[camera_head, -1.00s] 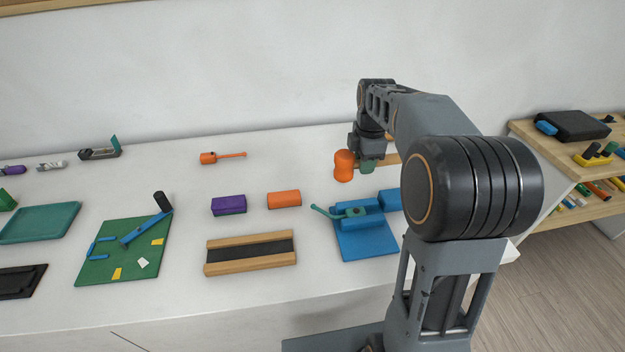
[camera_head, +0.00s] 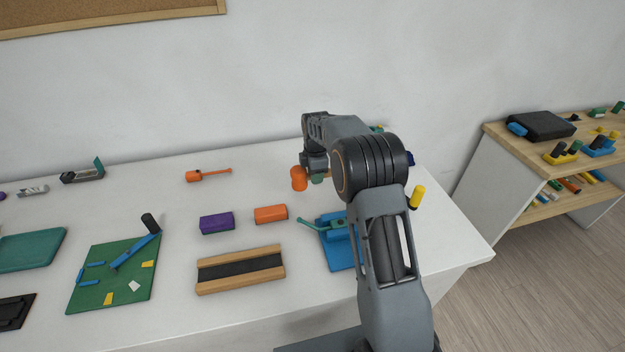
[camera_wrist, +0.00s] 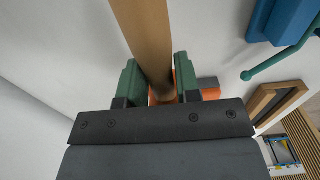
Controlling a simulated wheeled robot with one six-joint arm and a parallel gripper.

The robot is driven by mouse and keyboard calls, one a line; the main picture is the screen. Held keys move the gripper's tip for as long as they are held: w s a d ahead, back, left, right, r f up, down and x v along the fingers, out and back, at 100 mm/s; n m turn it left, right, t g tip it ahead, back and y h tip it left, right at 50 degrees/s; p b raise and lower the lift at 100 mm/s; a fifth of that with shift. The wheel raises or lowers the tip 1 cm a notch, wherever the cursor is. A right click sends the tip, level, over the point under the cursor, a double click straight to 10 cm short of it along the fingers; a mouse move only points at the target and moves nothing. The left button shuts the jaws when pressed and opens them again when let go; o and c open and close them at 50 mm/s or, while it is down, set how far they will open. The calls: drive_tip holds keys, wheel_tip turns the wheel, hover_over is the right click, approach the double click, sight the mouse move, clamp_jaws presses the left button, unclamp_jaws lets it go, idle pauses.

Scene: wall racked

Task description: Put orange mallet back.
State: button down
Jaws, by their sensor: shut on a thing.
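My gripper (camera_head: 315,174) is above the white table at its back, right of centre. In the wrist view its green fingers (camera_wrist: 157,80) are shut around a tan wooden handle. This handle belongs to the orange mallet (camera_wrist: 141,25), whose orange part shows below and between the fingers. In the head view the orange head (camera_head: 299,179) shows just left of the fingers; the handle is hidden there by my arm. I cannot tell how far the mallet is above the table.
A blue vise (camera_head: 338,252) with a green lever stands in front of my gripper. Orange (camera_head: 271,214) and purple (camera_head: 217,223) blocks and an orange tool with a thin handle (camera_head: 207,175) lie to the left. A wooden shelf unit (camera_head: 474,185) with tools stands at right.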

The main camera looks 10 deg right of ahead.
drive_tip(key=f, duration=0.2)
drive_tip(key=w+f+p, duration=0.1)
drive_tip(key=shift+a+f, duration=0.15)
drive_tip(key=shift+a, duration=0.1)
drive_tip(key=shift+f, duration=0.3)
drive_tip(key=c, duration=0.8)
unclamp_jaws()
drive_tip(key=shift+f, duration=0.15)
